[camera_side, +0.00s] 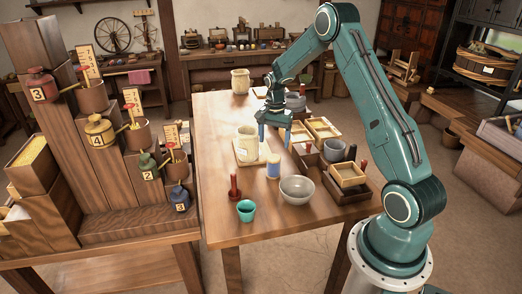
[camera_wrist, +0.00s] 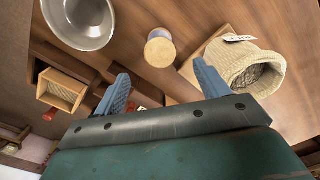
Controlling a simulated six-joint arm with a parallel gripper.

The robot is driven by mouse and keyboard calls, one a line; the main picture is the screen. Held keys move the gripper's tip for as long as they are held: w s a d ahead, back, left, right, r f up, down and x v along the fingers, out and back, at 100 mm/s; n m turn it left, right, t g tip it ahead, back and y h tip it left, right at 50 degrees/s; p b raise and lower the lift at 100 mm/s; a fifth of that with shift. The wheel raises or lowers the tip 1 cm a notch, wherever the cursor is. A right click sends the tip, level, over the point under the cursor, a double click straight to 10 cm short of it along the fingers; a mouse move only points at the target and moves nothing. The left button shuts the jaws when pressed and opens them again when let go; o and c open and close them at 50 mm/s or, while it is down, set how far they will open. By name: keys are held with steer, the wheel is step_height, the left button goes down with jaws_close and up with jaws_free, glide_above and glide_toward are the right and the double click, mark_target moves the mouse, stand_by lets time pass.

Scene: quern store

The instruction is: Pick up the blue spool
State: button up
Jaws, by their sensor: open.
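A small upright spool (camera_side: 273,166) with a pale wooden top and blue at its lower part stands on the wooden table. In the wrist view the spool (camera_wrist: 160,50) shows its tan round top, with a greyish side below. My gripper (camera_side: 275,144) is above the table, over and behind the spool in the side view. Its two blue fingers are spread with nothing between them. In the wrist view the gripper (camera_wrist: 163,72) has the spool just beyond its fingertips, roughly centred between them and not touched.
A beige textured pot (camera_side: 247,146) stands on a board close left of the spool. A grey bowl (camera_side: 297,189) is close right, a teal cup (camera_side: 246,210) and a red-handled tool (camera_side: 234,190) nearer the front. A dark tray (camera_side: 345,192) with small boxes lies right.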

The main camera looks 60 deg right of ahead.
mark_target(273, 157)
steer(key=shift+f, duration=4.3)
steer(key=shift+f, duration=2.6)
steer(key=shift+c, duration=0.4)
steer(key=c, duration=1)
